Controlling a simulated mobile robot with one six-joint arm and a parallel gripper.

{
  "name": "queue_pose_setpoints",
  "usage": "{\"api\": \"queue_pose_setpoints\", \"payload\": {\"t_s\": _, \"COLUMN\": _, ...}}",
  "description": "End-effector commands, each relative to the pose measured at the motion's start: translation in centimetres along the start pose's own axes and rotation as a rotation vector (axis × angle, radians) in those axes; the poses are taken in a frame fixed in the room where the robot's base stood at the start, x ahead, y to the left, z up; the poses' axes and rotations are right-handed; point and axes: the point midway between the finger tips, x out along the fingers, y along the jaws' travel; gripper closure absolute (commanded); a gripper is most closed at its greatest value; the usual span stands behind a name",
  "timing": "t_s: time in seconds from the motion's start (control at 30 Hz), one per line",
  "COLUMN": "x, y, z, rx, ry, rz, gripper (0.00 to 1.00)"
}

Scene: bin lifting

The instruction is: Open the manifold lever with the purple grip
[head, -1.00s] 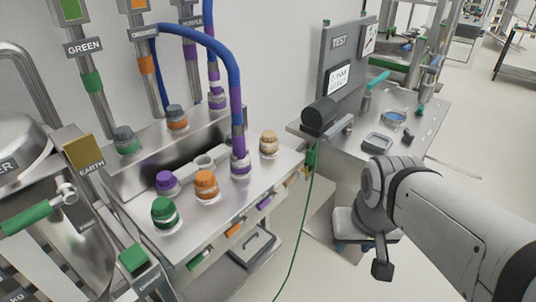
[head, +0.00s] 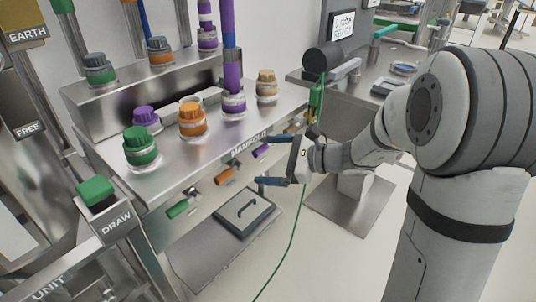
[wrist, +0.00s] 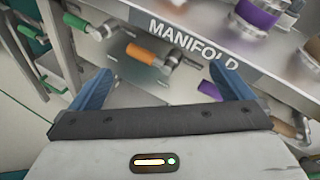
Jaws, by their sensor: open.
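The manifold is a steel bench with a row of levers along its front edge, under the MANIFOLD label (head: 249,144). The lever with the purple grip (head: 262,151) sits between the orange-grip lever (head: 224,176) and the tan-grip lever (head: 295,125). My gripper (head: 269,158) is open and empty in front of the manifold, close to the purple grip. In the wrist view, the purple grip (wrist: 209,90) shows beside the right finger, partly hidden by it. The orange grip (wrist: 148,54) lies beyond the gap between the fingers. I cannot see contact with any lever.
A green-grip lever (head: 178,210) is at the left end. Green, purple and orange-capped jars stand on top, with a purple hose (head: 232,65). A green cable (head: 296,225) hangs at the right. Another bench (head: 345,85) stands behind.

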Motion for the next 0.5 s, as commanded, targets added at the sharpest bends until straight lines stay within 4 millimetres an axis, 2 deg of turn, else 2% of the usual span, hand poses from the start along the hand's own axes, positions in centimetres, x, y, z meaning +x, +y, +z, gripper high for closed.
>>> {"api": "queue_pose_setpoints", "payload": {"t_s": 0.03, "x": 1.3, "y": -1.0, "z": -3.7, "rx": 0.089, "ry": -0.041, "rz": -0.070, "gripper": 0.00}}
{"api": "queue_pose_setpoints", "payload": {"t_s": 0.2, "x": 2.3, "y": -5.5, "z": -8.7, "rx": 0.304, "ry": -0.163, "rz": -0.273, "gripper": 0.00}}
{"api": "queue_pose_setpoints", "payload": {"t_s": 0.33, "x": 2.2, "y": -7.3, "z": -10.6, "rx": 0.380, "ry": -0.212, "rz": -0.355, "gripper": 0.00}}
{"api": "queue_pose_setpoints", "payload": {"t_s": 0.5, "x": 3.3, "y": -8.4, "z": -10.8, "rx": 0.400, "ry": -0.227, "rz": -0.380, "gripper": 0.00}}
